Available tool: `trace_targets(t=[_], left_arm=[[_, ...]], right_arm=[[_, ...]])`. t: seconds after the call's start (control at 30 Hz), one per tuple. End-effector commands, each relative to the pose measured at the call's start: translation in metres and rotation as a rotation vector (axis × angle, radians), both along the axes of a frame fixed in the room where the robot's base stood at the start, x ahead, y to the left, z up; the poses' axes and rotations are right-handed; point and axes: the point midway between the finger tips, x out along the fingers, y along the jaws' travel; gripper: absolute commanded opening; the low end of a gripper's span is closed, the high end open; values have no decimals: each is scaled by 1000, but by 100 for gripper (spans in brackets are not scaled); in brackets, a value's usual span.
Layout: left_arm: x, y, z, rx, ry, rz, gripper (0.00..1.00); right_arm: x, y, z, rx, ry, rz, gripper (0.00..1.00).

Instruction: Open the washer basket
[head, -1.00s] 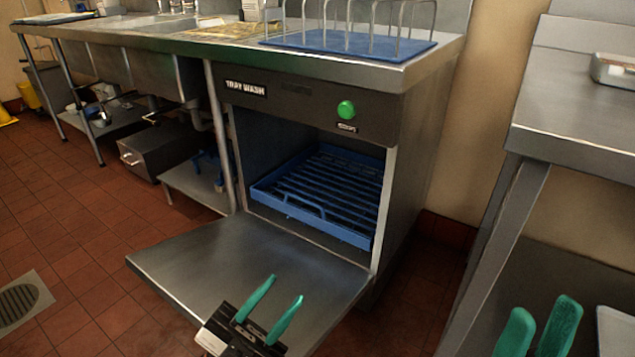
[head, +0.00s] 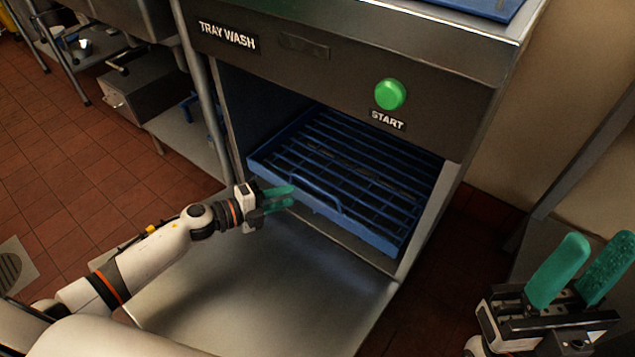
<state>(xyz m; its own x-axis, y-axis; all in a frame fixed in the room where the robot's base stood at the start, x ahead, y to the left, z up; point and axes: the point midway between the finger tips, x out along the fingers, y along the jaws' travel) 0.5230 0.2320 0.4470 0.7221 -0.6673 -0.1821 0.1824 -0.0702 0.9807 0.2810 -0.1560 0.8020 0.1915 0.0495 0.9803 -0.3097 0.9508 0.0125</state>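The blue washer basket (head: 345,165) sits inside the open tray washer (head: 345,62), a slatted rack with a raised loop handle (head: 318,194) on its front edge. My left gripper (head: 292,197) is at the basket's front left, its green fingers apart and pointing right toward the handle. The fingertips are close to the handle; I cannot tell whether they touch it. Nothing shows between them. My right gripper (head: 585,268) is open and empty at the lower right, away from the washer.
The washer's lowered door (head: 270,285) lies flat below the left gripper. A green start button (head: 390,94) is on the front panel. A table leg (head: 205,100) stands left of the opening. A floor drain (head: 15,265) is at the far left.

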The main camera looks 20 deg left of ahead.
Motion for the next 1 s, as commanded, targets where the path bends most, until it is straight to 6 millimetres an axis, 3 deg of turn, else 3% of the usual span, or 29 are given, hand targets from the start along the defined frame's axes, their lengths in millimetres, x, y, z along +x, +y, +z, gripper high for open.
trace_targets(t=[0.23,0.4,0.87,1.0], left_arm=[[38,-36,-10,-4,-3,0,32],[57,-53,-15,-4,-1,0,32],[67,-63,-16,-3,0,0,32],[66,-63,-16,-4,1,0,13]], right_arm=[[2,1,-16,-2,13,1,36],[7,2,-12,-9,-14,0,36],[8,2,-4,-8,-42,-1,36],[8,2,-4,-7,-41,-1,36]])
